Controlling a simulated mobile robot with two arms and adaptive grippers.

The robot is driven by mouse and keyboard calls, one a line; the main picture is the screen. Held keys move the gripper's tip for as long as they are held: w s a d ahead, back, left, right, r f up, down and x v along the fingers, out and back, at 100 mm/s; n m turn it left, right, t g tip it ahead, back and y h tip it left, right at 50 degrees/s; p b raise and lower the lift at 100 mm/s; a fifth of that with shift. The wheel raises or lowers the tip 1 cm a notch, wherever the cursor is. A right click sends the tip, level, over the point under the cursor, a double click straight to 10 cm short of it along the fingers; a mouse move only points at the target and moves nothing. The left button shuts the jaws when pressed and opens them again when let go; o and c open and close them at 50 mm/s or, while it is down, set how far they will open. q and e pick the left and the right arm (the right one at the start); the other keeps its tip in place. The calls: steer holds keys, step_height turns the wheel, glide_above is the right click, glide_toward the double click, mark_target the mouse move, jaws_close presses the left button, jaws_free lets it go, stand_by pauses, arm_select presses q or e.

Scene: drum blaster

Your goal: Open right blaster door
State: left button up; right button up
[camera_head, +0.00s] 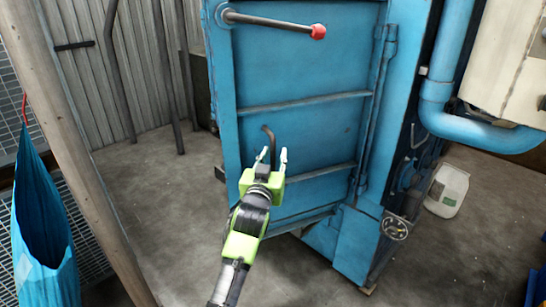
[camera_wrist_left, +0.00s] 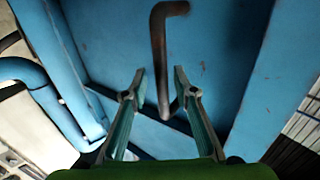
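The blue blaster door (camera_head: 300,130) stands upright at the centre of the head view, with hinges along its right edge. Whether it is fully closed is hard to tell. A dark bent bar handle (camera_head: 268,138) sticks out low on its left half. A long lever with a red knob (camera_head: 318,31) crosses its top. My left gripper (camera_head: 273,155) is open in front of the handle. In the left wrist view, the handle (camera_wrist_left: 158,45) shows between the two spread fingertips (camera_wrist_left: 161,73), with gaps on both sides. My right gripper is not in view.
A blue pipe (camera_head: 437,90) and a white canister (camera_head: 447,190) are to the right of the blaster. A wooden post (camera_head: 75,130) and a hanging blue bag (camera_head: 40,220) stand at the left. The concrete floor (camera_head: 160,200) left of the door is clear.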

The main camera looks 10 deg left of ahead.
arm_select(q)
steer(key=shift+s+f, duration=0.1)
steer(key=shift+s, duration=0.35)
steer(key=s, duration=1.1)
steer(key=shift+a, duration=0.1)
